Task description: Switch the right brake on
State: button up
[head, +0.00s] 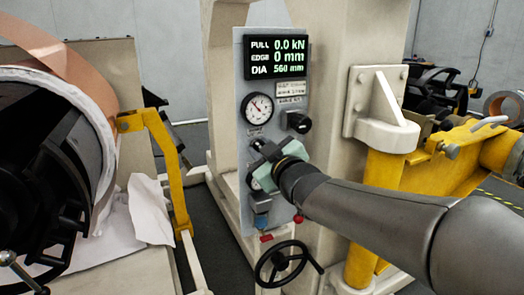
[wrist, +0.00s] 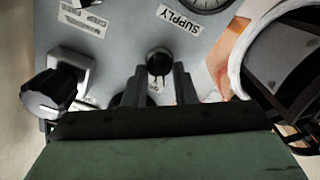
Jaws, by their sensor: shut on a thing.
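A grey control panel (head: 240,80) stands mid-view in the head view, with no control readable as the right brake. My gripper (head: 262,162) reaches its face from the right. In the wrist view my two dark fingers (wrist: 161,85) are closed about a small black knob (wrist: 159,60) on the panel. In the head view a dark knob (head: 258,145) shows just above the gripper. A larger black knob (wrist: 50,95) sits left of the fingers in the wrist view; it also shows in the head view (head: 298,122). The gripper hides part of the lower panel.
The display (head: 276,57) reads PULL 0.0 kN, EDGE 0 mm, DIA 560 mm. A gauge (head: 257,107) is below it. Low down are a blue fitting (head: 261,204) and a black handwheel (head: 285,264). A copper foil roll (head: 75,65) stands left, yellow machinery (head: 385,195) right.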

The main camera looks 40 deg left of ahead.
jog(key=o, duration=0.6)
jog(key=p+v, duration=0.2)
jog(key=v, duration=1.5)
jog(key=shift+s+d, duration=0.15)
